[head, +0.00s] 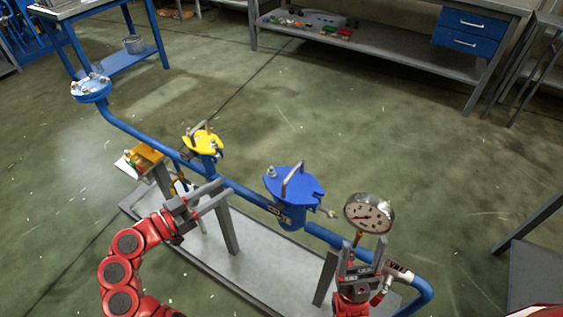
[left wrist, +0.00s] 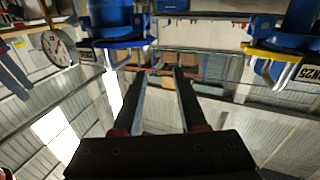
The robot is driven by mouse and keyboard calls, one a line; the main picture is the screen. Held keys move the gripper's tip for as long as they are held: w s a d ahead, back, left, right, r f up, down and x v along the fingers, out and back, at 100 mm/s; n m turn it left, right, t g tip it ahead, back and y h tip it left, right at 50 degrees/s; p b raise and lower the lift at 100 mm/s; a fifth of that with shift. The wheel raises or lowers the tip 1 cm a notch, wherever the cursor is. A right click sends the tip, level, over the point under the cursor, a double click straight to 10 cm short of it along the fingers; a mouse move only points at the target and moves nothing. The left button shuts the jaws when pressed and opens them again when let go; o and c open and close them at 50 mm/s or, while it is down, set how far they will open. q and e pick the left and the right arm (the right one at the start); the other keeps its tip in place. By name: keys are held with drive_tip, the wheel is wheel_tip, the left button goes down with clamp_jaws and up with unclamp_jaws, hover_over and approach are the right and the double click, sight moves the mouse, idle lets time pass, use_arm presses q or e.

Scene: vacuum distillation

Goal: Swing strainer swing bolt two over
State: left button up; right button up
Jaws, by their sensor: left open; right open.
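The strainer with a blue lid (head: 292,183) and bar handle sits on the blue pipe. One bolt (head: 271,172) stands at its left edge; another (head: 328,212) sticks out at its right. A second strainer with a yellow lid (head: 203,141) stands further back left. I cannot tell which bolt is number two. My left gripper (head: 217,196) is open and empty, left of the blue-lidded strainer and apart from it. In the left wrist view, its fingers (left wrist: 160,75) point between the blue lid (left wrist: 120,43) and the yellow lid (left wrist: 272,53). My right gripper (head: 361,256) is open below the gauge.
The blue pipe (head: 140,134) runs above a grey base plate (head: 262,278) with upright supports. The floor behind is clear up to the workbench (head: 375,58).

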use_arm(q)
drive_tip(key=s+d+m+g, duration=0.1)
drive_tip(key=s+m, duration=0.1)
drive_tip(key=p, duration=0.2)
approach(282, 168)
drive_tip(key=shift+g+h, duration=0.3)
drive_tip(key=shift+h, duration=0.1)
drive_tip(key=x, duration=0.2)
drive_tip(key=r+x, duration=0.1)
drive_tip(key=x, duration=0.2)
drive_tip(key=r+x, duration=0.1)
drive_tip(key=x, duration=0.2)
drive_tip(key=shift+w+d, duration=0.1)
drive_tip(key=shift+w, duration=0.2)
drive_tip(key=shift+w+d+f, duration=0.1)
drive_tip(key=shift+w+d, duration=0.3)
drive_tip(key=shift+d, duration=0.15)
clamp_jaws()
